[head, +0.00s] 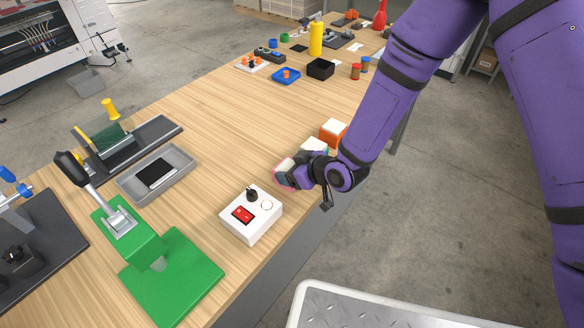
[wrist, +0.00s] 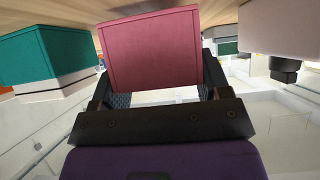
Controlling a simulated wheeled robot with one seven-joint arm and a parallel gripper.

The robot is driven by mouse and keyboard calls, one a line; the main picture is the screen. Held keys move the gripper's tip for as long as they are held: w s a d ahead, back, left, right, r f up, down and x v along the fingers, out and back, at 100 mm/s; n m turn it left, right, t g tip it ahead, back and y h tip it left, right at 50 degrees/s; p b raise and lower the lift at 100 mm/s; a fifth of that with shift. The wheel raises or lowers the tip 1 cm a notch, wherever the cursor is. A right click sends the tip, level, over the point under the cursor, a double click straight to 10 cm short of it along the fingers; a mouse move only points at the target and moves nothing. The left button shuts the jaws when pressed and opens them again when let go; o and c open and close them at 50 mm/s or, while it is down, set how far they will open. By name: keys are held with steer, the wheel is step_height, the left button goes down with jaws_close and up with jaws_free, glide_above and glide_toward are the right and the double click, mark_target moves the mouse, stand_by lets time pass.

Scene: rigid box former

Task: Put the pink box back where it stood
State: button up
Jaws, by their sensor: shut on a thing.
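My gripper (head: 297,174) is low at the near edge of the wooden bench, shut on the pink box (wrist: 152,50). In the wrist view the box fills the space between the two dark fingers. In the head view only a pink and pale sliver of the box (head: 282,171) shows; my gripper hides the rest. I cannot tell whether the box touches the bench top. A teal and white box (wrist: 45,58) stands close beside it, apart from it; its white top (head: 314,145) shows behind my gripper in the head view.
An orange and white box (head: 333,132) stands beyond the teal one. A white control box (head: 251,215) with a red switch and black knob sits on the near side. A green press (head: 172,275) and grey tray (head: 157,174) stand left. The bench middle (head: 225,120) is clear.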

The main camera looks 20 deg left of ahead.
steer(key=shift+f, duration=0.5)
steer(key=o, duration=1.1)
steer(key=shift+o, duration=0.2)
steer(key=v, duration=1)
steer(key=shift+d+r, duration=0.25)
steer(key=shift+d, duration=0.05)
steer(key=shift+s, duration=0.1)
